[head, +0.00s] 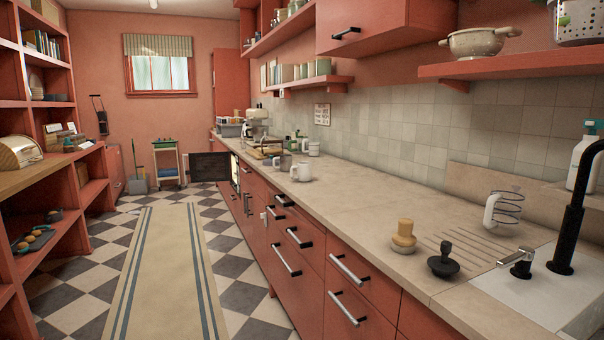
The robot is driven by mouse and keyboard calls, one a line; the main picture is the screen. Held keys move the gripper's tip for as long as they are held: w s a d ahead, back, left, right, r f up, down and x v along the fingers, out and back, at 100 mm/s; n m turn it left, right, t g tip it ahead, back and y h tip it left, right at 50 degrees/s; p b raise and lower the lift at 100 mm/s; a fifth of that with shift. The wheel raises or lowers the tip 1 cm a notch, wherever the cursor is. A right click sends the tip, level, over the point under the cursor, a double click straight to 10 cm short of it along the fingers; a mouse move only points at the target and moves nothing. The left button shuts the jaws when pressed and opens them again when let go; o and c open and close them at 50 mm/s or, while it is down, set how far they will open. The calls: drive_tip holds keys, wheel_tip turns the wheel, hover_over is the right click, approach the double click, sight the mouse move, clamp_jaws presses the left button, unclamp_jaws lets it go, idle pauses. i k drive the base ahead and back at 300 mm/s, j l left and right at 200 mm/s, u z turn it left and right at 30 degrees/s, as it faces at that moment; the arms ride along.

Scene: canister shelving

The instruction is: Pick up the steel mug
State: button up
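No mug in the head view can be told for certain as the steel one. A pale mug (302,172) stands upright on the counter in the middle distance, close to the front edge. Several small pale and grey vessels (283,160) stand just behind it, too small to tell their material. A white mug-like item (491,210) sits at a wire rack near the sink, partly behind the wires. My gripper is not in view.
The counter (350,207) runs along the right, its middle mostly clear. A wooden-topped item (403,236), a black-knobbed item (443,261) and a black faucet (573,215) are nearer. A dark appliance door (210,167) stands open far off. The floor runner (165,270) is clear.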

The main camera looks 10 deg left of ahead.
sight(285, 160)
drive_tip(key=i+j+u, duration=0.5)
drive_tip(key=i+u, duration=0.55)
drive_tip(key=i, duration=0.15)
drive_tip(key=i+u, duration=0.1)
drive_tip(key=i, duration=1.8)
drive_tip(key=j, duration=0.05)
